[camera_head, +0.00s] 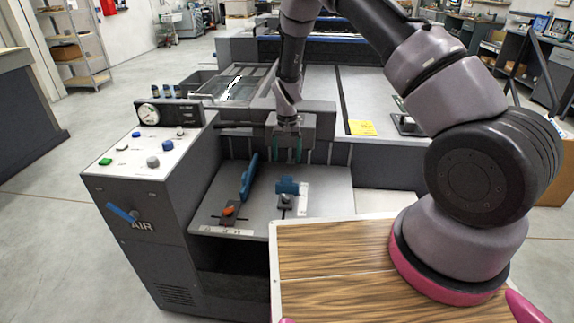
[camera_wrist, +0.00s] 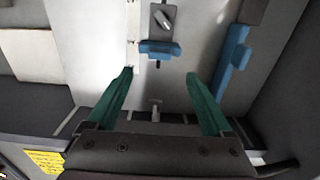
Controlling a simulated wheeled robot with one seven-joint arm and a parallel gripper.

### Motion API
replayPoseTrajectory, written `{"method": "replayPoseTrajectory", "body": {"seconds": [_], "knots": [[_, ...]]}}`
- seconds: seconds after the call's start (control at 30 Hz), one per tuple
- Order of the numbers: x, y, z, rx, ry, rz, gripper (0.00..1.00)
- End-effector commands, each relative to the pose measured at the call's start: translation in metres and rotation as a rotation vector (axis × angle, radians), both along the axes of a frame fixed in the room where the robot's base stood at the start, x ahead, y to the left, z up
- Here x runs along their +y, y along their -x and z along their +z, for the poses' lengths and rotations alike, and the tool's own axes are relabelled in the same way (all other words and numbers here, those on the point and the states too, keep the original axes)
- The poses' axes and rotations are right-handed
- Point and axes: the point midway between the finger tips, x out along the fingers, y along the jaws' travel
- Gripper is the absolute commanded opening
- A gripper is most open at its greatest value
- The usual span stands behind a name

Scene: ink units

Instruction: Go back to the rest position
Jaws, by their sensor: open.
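My gripper (camera_head: 287,148) hangs from my arm over the back of the grey shelf of the machine, with its green fingers pointing down. In the wrist view my gripper (camera_wrist: 160,92) has its two green fingers spread wide apart, with nothing between them. A short blue handle (camera_head: 287,186) stands on the shelf, a little in front of the gripper; it also shows in the wrist view (camera_wrist: 160,48). A long blue lever (camera_head: 248,178) stands to the left, tilted, and in the wrist view it lies to the right (camera_wrist: 232,60). Neither is touched.
A control panel (camera_head: 150,148) with knobs and a gauge stands at left, above a blue AIR lever (camera_head: 122,213). A red-orange knob (camera_head: 229,210) sits on the shelf's front. A yellow note (camera_head: 361,128) lies on the machine top. A wooden board (camera_head: 330,262) lies below my arm.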

Motion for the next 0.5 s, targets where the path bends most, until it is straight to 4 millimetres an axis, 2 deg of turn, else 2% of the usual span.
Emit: {"method": "replayPoseTrajectory", "body": {"seconds": [0.1, 0.4, 0.5], "knots": [[0.0, 0.0, 0.006, -0.001, 0.0, 0.0, 0.85], [0.0, 0.0, 0.008, 0.0, -0.001, -0.001, 0.85], [-0.002, -0.002, 0.02, -0.008, -0.01, -0.007, 0.85]]}}
